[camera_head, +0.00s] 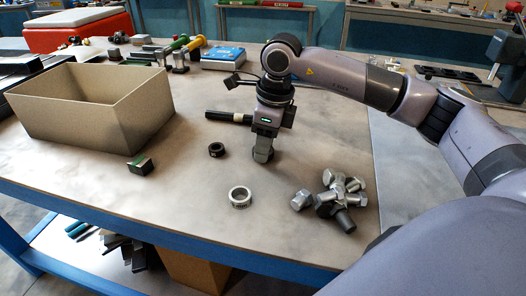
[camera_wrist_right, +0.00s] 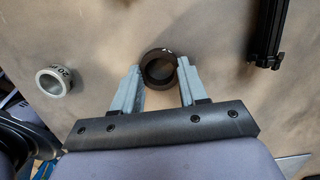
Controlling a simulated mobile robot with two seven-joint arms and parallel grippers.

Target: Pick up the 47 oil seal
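A small dark ring (camera_head: 216,150), which looks like the oil seal, lies flat on the table. It also shows in the right wrist view (camera_wrist_right: 150,69), with a small pale mark on its rim that I cannot read. My right gripper (camera_head: 263,157) points down just right of the ring in the head view. In the right wrist view its two fingers (camera_wrist_right: 158,78) are apart, with the dark ring between and just beyond their tips. It holds nothing. My left gripper is not in view.
A silver ring (camera_head: 240,197) with printed marking lies in front. Metal fittings (camera_head: 341,196) are piled to the right. A green-topped block (camera_head: 139,164) and an open beige bin (camera_head: 88,132) are left. A black cylinder (camera_head: 222,116) is behind the dark ring. The table's front edge is clear.

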